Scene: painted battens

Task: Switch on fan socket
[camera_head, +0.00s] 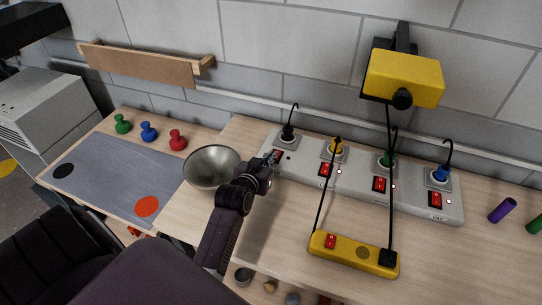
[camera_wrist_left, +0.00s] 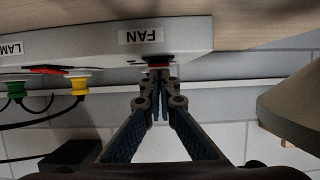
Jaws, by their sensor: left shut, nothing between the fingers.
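The white power strip (camera_head: 310,176) lies along the back of the table. Its leftmost socket holds a black plug (camera_head: 288,131) and has a red switch (camera_head: 277,155), partly hidden by my gripper. My left gripper (camera_head: 271,158) is shut and empty, with its tips at that switch. In the left wrist view, the FAN label (camera_wrist_left: 141,36) reads upside down, and the red fan switch (camera_wrist_left: 158,65) is right at the tips of my shut gripper (camera_wrist_left: 159,75). I cannot tell whether they touch or which way the switch is tipped. My right gripper is out of view.
Switches with yellow (camera_head: 336,146), green (camera_head: 387,160) and blue (camera_head: 440,174) plugs continue rightwards. A yellow strip (camera_head: 350,252) and a metal bowl (camera_head: 211,167) flank my arm. A yellow lamp (camera_head: 404,78) overhangs the back. Coloured pegs (camera_head: 149,132) stand behind a grey mat (camera_head: 105,172).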

